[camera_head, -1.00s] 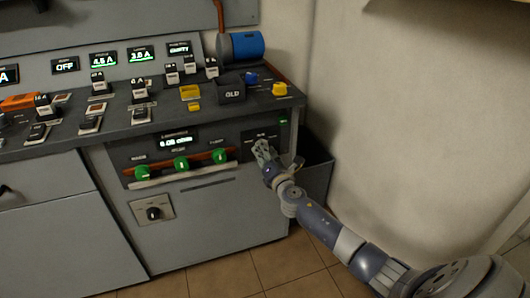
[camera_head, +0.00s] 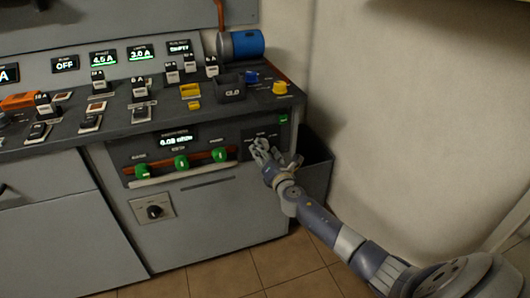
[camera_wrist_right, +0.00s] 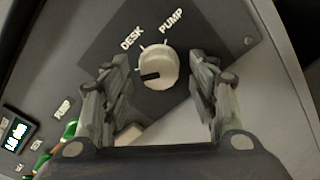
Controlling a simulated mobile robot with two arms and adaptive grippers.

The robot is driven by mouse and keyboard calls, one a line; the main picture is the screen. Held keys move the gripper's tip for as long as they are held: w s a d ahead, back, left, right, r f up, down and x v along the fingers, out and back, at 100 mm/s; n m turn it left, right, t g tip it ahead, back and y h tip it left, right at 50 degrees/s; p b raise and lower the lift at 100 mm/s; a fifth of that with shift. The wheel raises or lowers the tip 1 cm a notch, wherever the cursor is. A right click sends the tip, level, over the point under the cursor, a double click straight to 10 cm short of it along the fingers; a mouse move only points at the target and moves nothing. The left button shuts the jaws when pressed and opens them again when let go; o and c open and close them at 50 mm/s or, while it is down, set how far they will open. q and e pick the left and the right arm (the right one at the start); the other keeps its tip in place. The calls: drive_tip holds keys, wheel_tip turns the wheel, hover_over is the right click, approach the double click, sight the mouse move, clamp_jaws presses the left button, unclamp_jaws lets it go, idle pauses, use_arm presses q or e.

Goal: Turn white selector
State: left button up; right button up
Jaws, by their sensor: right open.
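The white selector (camera_wrist_right: 157,68) is a round knob with a dark pointer mark, on a dark panel in the right wrist view. The labels DESK and PUMP are printed above it. My right gripper (camera_wrist_right: 160,98) is open, with one finger on each side of the knob. In the head view my right gripper (camera_head: 262,150) is at the dark panel (camera_head: 246,152) on the console front and hides the knob. My left gripper is not in view.
Green knobs (camera_head: 181,162) sit on a panel left of my right gripper. A black selector (camera_head: 154,212) is lower left. A dark bin (camera_head: 316,172) stands between the console and the wall. A yellow button (camera_head: 281,88) is on the desk top above.

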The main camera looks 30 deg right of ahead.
drive_tip(key=v, duration=1.2)
drive_tip(key=shift+f, duration=0.1)
idle(0.4)
